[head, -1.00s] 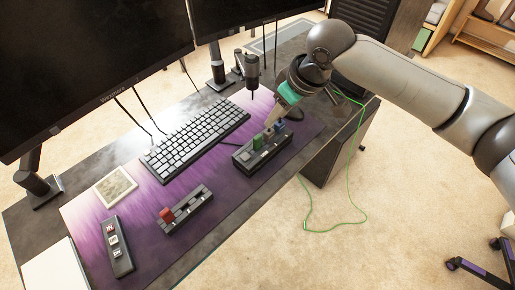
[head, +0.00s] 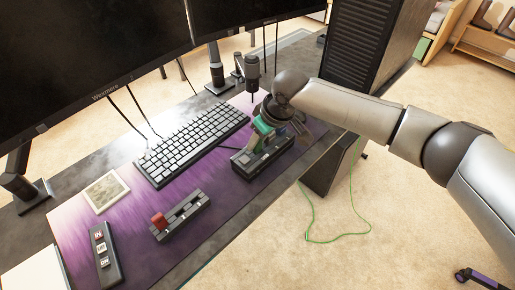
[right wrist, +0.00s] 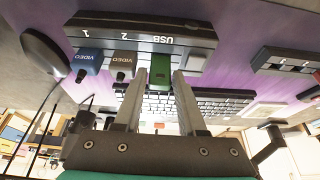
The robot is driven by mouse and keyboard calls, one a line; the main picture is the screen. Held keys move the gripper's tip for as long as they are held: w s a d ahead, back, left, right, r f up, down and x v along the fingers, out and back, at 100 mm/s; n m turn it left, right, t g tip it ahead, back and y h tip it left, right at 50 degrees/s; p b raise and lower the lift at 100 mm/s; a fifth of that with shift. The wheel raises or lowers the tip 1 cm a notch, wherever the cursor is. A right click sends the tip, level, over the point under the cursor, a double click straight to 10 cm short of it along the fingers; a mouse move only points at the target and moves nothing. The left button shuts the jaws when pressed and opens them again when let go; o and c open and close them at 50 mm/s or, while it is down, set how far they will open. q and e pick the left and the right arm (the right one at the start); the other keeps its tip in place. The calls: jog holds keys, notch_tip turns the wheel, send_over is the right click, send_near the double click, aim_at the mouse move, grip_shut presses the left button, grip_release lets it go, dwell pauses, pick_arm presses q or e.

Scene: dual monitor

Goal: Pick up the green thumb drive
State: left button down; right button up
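The green thumb drive (right wrist: 160,71) stands in a dark holder block (right wrist: 120,34) marked "USB" and seen upside down in the right wrist view. My right gripper (right wrist: 160,77) is open, with one finger on each side of the drive and a small gap visible on both sides. In the head view my right gripper (head: 257,141) is down over the holder block (head: 272,158) and largely hides the drive. My left gripper is not in view.
Blue and grey VIDEO plugs (right wrist: 87,60) stand beside the drive in the same block. A keyboard (head: 192,145), a microphone (head: 252,75) and monitors (head: 90,60) stand behind.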

jog(key=shift+w+a+f, duration=0.1)
jog(key=shift+f, duration=0.25)
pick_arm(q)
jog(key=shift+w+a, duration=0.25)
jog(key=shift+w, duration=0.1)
pick_arm(e)
grip_shut()
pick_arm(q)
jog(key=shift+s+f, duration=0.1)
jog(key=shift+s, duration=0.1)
pick_arm(e)
jog(key=shift+r, duration=0.1)
